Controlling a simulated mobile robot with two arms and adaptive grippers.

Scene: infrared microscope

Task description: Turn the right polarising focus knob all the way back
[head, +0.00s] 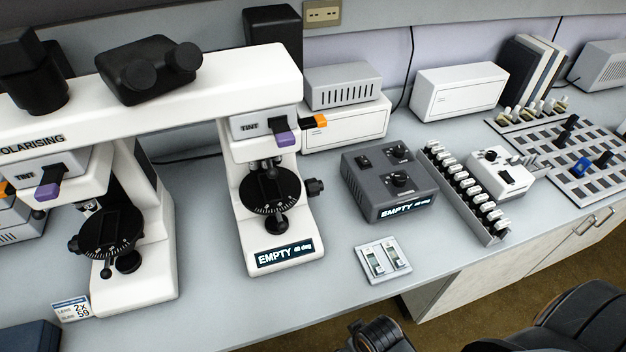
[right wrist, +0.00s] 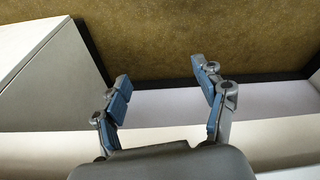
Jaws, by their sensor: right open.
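The white polarising microscope (head: 205,75) stands at the left of the head view, with two stands under one bridge. On its right stand, a small black knob (head: 316,187) sticks out to the right beside the round stage (head: 270,190). That stand's front display reads "EMPTY" with a small number in deg. The left stand has a similar dark knob (head: 74,244) on its left side. My right gripper (right wrist: 161,78) is open and empty in the right wrist view, over the floor and pale cabinet surfaces, away from the knob. My left gripper is not in view.
A dark grey control box (head: 390,182) stands right of the microscope, also showing "EMPTY". A small slide holder (head: 383,261) lies near the bench's front edge. A rack of vials (head: 465,190) and a slide board (head: 575,160) are further right.

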